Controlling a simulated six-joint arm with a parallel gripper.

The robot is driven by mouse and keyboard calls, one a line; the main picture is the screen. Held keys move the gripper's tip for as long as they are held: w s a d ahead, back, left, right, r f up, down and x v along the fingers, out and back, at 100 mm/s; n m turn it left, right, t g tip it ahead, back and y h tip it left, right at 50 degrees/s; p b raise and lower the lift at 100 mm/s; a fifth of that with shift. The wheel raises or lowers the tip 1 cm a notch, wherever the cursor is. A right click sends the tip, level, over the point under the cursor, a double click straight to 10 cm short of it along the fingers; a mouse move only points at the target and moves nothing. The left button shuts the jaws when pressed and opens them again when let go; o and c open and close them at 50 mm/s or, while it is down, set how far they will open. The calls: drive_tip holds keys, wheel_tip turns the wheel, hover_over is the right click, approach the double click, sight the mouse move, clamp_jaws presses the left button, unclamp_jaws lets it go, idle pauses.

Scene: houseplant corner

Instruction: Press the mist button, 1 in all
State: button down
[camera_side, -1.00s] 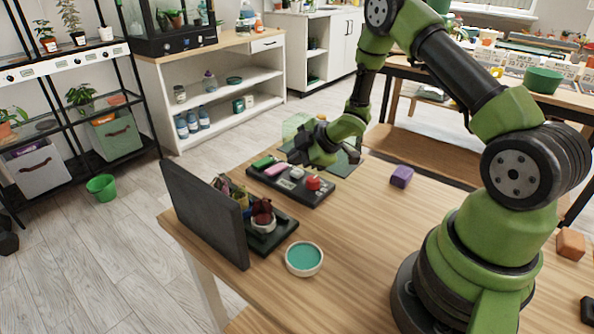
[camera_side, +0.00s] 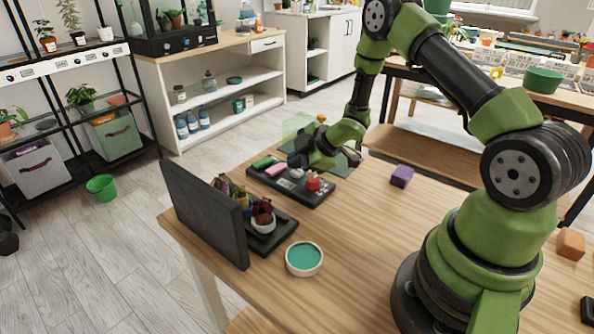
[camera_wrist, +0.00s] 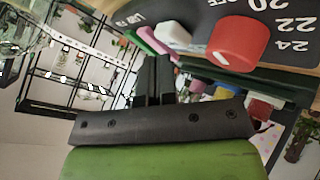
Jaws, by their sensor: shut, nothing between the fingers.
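A dark control panel (camera_side: 318,199) lies on the wooden table. It carries a green button (camera_side: 264,162), a pink button (camera_side: 276,169), a white button (camera_side: 297,173) and a red knob (camera_side: 313,184). In the wrist view the red knob (camera_wrist: 237,42) stands beside numbers such as 20, 22 and 24, with the white button (camera_wrist: 172,35), pink button (camera_wrist: 150,40) and green button (camera_wrist: 131,37) to its left. I cannot read which button is mist. My gripper (camera_side: 297,160) is shut and empty, just above the panel's far side; its fingers (camera_wrist: 155,62) point towards the buttons.
An upright dark board (camera_side: 205,212) and a tray with small potted plants (camera_side: 262,215) stand left of the panel. A round dish with teal contents (camera_side: 304,258) is in front. A purple block (camera_side: 402,176) lies to the right. The table's middle is clear.

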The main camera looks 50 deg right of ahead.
sight(297, 172)
drive_tip(key=shift+f, duration=0.5)
idle(0.7)
drive_tip(key=shift+r, duration=0.9)
drive_tip(key=shift+r, duration=0.1)
drive_tip(key=shift+r, duration=2.45)
